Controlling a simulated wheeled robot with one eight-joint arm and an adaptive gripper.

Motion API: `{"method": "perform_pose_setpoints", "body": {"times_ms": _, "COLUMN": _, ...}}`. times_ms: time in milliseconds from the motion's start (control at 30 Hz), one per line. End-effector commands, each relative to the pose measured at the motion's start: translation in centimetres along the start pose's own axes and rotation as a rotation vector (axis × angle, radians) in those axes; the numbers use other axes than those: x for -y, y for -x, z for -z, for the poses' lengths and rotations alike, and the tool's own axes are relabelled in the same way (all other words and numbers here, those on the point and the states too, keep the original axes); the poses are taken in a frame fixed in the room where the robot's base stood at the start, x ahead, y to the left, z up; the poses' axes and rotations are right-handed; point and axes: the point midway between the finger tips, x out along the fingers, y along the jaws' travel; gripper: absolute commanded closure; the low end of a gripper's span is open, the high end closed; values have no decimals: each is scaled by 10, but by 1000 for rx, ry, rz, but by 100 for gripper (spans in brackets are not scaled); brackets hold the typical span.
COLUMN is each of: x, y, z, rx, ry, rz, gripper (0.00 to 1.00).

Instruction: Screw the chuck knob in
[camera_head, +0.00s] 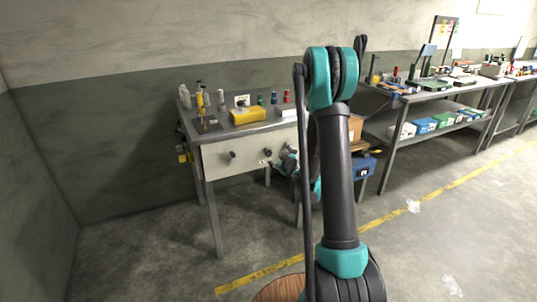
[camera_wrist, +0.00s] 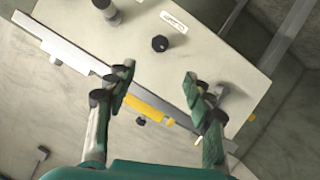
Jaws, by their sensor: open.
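A black round knob (camera_wrist: 160,43) sits on the pale front panel (camera_wrist: 215,55) of the workbench, beside a small white label (camera_wrist: 173,20) whose text I cannot read. A larger grey-and-black knob or post (camera_wrist: 105,12) stands off the panel to its left. In the head view the panel shows two dark knobs, one at the left (camera_head: 232,155) and one near the middle (camera_head: 267,152). I cannot tell for certain which is the chuck knob. My gripper (camera_wrist: 158,80) is open and empty, its fingers apart and not around any knob. In the head view my arm partly hides it.
The bench top holds a small yellow drill press (camera_head: 200,102), a yellow box (camera_head: 248,116) and several small bottles. A blue box (camera_head: 364,167) is under the bench's right side. Another workbench (camera_head: 430,97) stands at the right. The floor in front is mostly clear.

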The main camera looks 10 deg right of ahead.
Motion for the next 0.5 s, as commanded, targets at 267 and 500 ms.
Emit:
{"method": "perform_pose_setpoints", "body": {"times_ms": 267, "x": 0, "y": -49, "z": 0, "rx": -1, "ry": -1, "rz": -1, "gripper": 47}}
{"method": "perform_pose_setpoints", "body": {"times_ms": 500, "x": 0, "y": -97, "z": 0, "rx": -1, "ry": -1, "rz": -2, "gripper": 47}}
